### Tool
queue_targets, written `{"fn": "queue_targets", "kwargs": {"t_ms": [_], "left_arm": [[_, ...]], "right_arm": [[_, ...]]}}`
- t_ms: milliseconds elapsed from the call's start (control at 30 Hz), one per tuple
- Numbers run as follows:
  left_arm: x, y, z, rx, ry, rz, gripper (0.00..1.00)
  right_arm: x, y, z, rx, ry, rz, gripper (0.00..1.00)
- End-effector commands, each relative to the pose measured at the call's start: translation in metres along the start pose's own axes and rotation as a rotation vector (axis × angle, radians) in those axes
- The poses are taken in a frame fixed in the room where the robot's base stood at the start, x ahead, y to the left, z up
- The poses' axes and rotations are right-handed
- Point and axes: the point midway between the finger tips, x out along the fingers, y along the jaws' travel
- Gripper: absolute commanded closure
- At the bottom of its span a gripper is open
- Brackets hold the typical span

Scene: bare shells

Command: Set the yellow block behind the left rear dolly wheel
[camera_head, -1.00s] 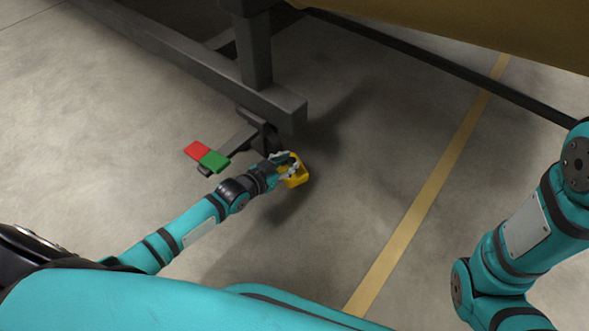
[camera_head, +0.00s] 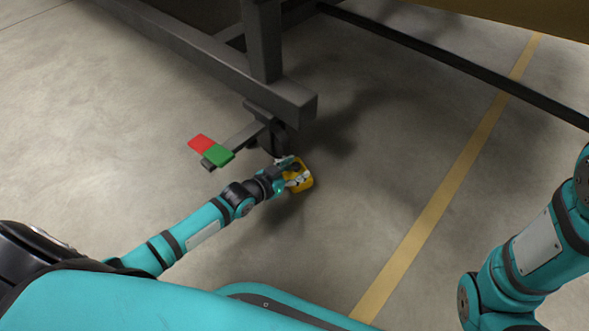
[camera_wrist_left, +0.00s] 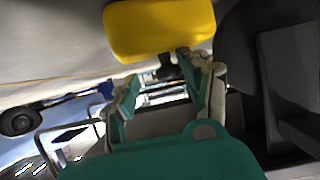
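The yellow block (camera_head: 306,180) is at the end of my left gripper (camera_head: 291,175), below and right of the dark dolly wheel (camera_head: 275,141). My left fingers lie across the block, and it looks held. In the left wrist view the block (camera_wrist_left: 160,28) fills the top middle, just beyond the fingertips (camera_wrist_left: 163,72), which stand apart; the exact contact is hard to see. A large dark round shape, likely the wheel (camera_wrist_left: 236,50), is at the right there. Whether the block touches the floor is unclear. My right gripper is out of view.
A pedal with red (camera_head: 201,144) and green (camera_head: 219,156) pads sticks out left of the wheel. A dark dolly beam (camera_head: 215,70) runs above. Open concrete floor with a yellow line (camera_head: 440,205) lies to the right.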

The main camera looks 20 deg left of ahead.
Motion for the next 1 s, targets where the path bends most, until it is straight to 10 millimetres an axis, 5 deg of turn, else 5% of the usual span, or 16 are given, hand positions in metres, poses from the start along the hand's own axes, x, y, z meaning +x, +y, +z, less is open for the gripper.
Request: {"fn": "queue_targets", "kwargs": {"t_ms": [267, 700, 1000], "left_arm": [[-0.009, -0.001, -0.006, 0.001, 0.003, -0.001, 0.51], [-0.096, 0.000, -0.009, 0.002, 0.002, 0.000, 0.51], [-0.121, 0.000, -0.006, 0.000, 0.007, -0.001, 0.51]], "right_arm": [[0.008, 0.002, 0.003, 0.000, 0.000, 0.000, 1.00], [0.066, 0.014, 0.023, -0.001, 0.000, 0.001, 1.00], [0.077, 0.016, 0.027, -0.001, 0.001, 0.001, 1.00]]}}
